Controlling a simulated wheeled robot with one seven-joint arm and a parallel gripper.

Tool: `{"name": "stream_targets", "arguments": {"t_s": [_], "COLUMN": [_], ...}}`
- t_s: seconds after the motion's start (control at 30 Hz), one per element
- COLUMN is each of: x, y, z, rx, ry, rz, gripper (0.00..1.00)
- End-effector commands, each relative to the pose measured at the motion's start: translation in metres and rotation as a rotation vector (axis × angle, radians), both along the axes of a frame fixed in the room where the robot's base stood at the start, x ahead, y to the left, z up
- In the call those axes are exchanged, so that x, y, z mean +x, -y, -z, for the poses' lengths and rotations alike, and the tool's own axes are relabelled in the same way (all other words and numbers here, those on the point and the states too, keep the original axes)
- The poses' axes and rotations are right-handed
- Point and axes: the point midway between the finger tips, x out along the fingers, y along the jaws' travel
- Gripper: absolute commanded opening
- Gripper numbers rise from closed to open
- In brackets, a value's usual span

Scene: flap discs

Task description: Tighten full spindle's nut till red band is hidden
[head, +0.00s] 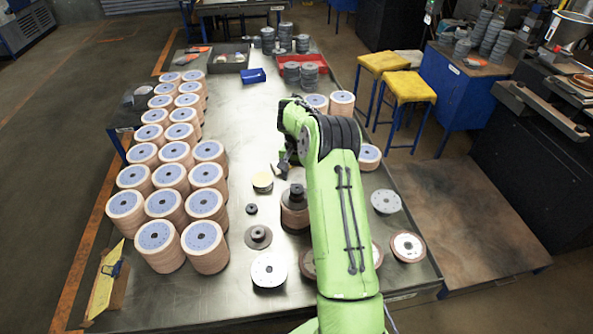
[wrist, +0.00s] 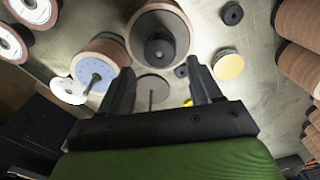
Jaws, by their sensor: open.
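A spindle stack (head: 295,216) of brown discs stands on the table just left of my arm, with a dark flange and nut (head: 297,190) on top. In the wrist view the stack (wrist: 183,30) is beyond my fingers, with its dark nut (wrist: 159,49) facing the camera. I cannot make out a red band. My gripper (head: 284,165) is open with nothing between its fingers, apart from the nut; the fingers also show in the wrist view (wrist: 159,75). A bare rod on a dark round base (wrist: 153,88) shows between the fingers.
Blue-topped disc stacks (head: 176,155) fill the table's left side. A yellow disc (head: 262,182), a loose dark nut (head: 251,209), a dark flanged piece (head: 258,238) and a white disc (head: 268,270) lie nearby. My arm hides part of the table's right.

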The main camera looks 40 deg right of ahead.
Motion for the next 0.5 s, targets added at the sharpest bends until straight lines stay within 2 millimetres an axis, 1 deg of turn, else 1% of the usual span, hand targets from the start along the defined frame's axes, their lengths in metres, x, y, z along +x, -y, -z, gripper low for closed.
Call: {"name": "stream_targets", "arguments": {"t_s": [0.03, 0.4, 0.5], "x": [0.000, 0.000, 0.000], "y": [0.000, 0.000, 0.000], "z": [0.010, 0.044, 0.050], "rx": [0.000, 0.000, 0.000], "ry": [0.000, 0.000, 0.000], "rz": [0.000, -0.001, -0.001], "gripper": [0.64, 0.64, 0.64]}}
